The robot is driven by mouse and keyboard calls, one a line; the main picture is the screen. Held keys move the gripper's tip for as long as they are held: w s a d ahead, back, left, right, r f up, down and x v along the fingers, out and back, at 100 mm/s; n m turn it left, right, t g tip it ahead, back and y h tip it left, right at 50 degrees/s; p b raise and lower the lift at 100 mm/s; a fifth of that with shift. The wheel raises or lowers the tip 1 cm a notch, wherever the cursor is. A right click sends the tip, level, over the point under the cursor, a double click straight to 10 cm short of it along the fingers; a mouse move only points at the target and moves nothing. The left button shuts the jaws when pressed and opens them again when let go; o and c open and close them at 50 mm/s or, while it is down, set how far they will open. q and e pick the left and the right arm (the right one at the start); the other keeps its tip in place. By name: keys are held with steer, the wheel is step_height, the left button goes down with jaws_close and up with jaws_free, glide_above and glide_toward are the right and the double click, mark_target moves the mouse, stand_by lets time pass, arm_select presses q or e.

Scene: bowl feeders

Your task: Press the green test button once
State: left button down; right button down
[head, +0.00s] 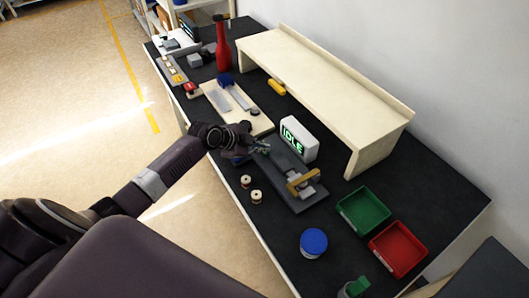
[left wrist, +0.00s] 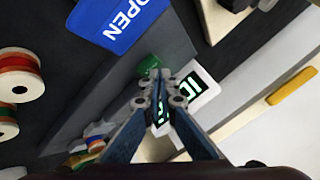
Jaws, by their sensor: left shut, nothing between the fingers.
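The green test button (left wrist: 148,65) shows in the left wrist view as a round green cap on a dark grey base, just beyond my left fingertips. In the head view it is hidden behind my left gripper. My left gripper (head: 262,147) is shut and empty, in front of the white display box (head: 302,132) reading IDLE. In the left wrist view its fingertips (left wrist: 160,80) overlap the button's lower edge and the display. I cannot tell whether they touch the button. My right gripper is not in view.
The dark grey fixture (head: 312,200) carries a clamp with a tan handle (head: 303,182). A blue OPEN plate (left wrist: 115,20) is close by. Two spools (head: 256,196) stand at the front. Green (head: 364,211) and red (head: 398,249) bins stand right. A cream shelf (head: 310,75) runs behind.

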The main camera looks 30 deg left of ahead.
arm_select(q)
steer(key=shift+f+b, duration=0.3)
steer(key=shift+f, duration=0.1)
steer(key=shift+r, duration=0.15)
stand_by(0.4)
steer(key=shift+r+p, duration=0.6)
steer(key=shift+r, duration=0.1)
steer(key=shift+r, duration=0.1)
step_height(320, 180, up, 5)
steer(key=p, duration=0.4)
stand_by(0.5)
